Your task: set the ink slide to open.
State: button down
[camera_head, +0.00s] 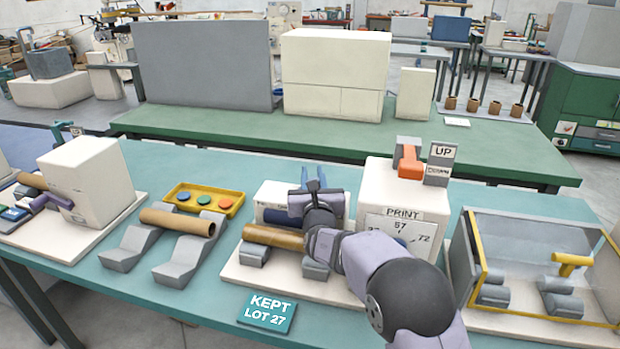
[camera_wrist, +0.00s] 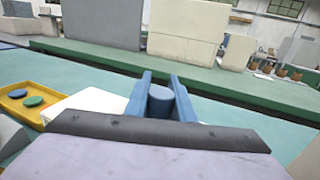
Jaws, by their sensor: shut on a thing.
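My gripper (camera_head: 313,178) is at the print station, over the right part of a low white box (camera_head: 275,188) with a dark blue front. In the wrist view its two blue fingers (camera_wrist: 160,77) stand on either side of a short blue round knob (camera_wrist: 160,101) and are shut on it. The knob appears to belong to the ink slide; I cannot read its setting, and no open or shut marking shows. The white box also shows in the wrist view (camera_wrist: 95,103). My wrist and forearm hide part of the station in the head view.
A brown tube (camera_head: 272,237) lies on grey cradles in front of the box. The white PRINT housing (camera_head: 385,195) with its dial and orange lever (camera_head: 410,163) stands close right. A yellow button tray (camera_head: 203,200) is left. A yellow-framed clear case (camera_head: 540,250) is far right.

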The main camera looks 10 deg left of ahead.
jog(key=c, duration=1.9)
grip_release()
jog(key=shift+w+d+f, duration=0.1)
jog(key=shift+d, duration=0.15)
jog(key=o, duration=0.4)
jog(key=shift+d, duration=0.15)
jog(key=shift+b+v, duration=0.9)
jog(key=shift+v, duration=2.85)
